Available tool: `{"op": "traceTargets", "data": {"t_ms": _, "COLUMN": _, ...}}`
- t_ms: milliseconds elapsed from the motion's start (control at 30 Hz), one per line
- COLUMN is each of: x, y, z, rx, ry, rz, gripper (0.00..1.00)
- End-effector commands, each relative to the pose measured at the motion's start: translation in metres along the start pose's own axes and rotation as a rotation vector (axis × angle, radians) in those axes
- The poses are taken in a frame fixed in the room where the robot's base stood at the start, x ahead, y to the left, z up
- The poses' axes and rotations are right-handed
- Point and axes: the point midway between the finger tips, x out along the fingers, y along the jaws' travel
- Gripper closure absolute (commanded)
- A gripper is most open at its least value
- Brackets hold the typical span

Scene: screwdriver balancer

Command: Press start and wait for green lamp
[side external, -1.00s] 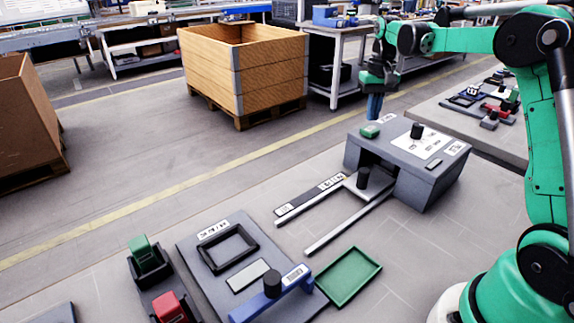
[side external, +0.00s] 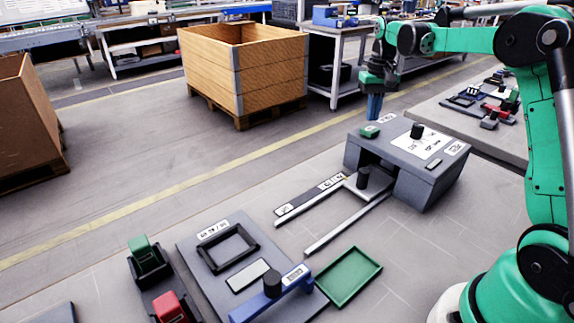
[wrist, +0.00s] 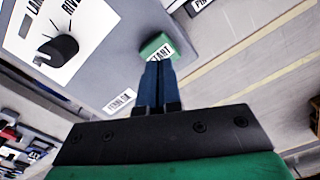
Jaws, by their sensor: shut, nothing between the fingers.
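The green start button (side external: 370,132) sits on the top left of the grey control box (side external: 425,175). In the wrist view the start button (wrist: 156,46) has a white label reading "START", partly covered by my fingertips. My gripper (side external: 374,118) points down just above the button; its blue fingers (wrist: 158,85) are together with nothing between them. Whether the tips touch the button I cannot tell. A black knob (side external: 416,130) stands on a white panel of the box. I cannot make out a lit green lamp in either view.
A sliding frame with a black knob (side external: 363,177) extends from the box front. A green tray (side external: 348,277), a grey plate with a black frame (side external: 228,250) and a blue-handled clamp (side external: 272,300) lie nearer. Red and green blocks stand at the lower left.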

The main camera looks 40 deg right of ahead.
Motion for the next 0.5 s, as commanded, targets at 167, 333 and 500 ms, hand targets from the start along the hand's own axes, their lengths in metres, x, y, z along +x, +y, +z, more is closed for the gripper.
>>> {"op": "traceTargets", "data": {"t_ms": 167, "x": 0.0025, "y": 0.0, "z": -0.0002, "rx": 0.0, "ry": 0.0, "rz": 0.0, "gripper": 1.0}}
{"op": "traceTargets", "data": {"t_ms": 333, "x": 0.0051, "y": 0.0, "z": -0.0003, "rx": 0.0, "ry": 0.0, "rz": 0.0, "gripper": 1.0}}
{"op": "traceTargets", "data": {"t_ms": 500, "x": 0.0078, "y": 0.0, "z": -0.0004, "rx": 0.0, "ry": 0.0, "rz": 0.0, "gripper": 1.0}}
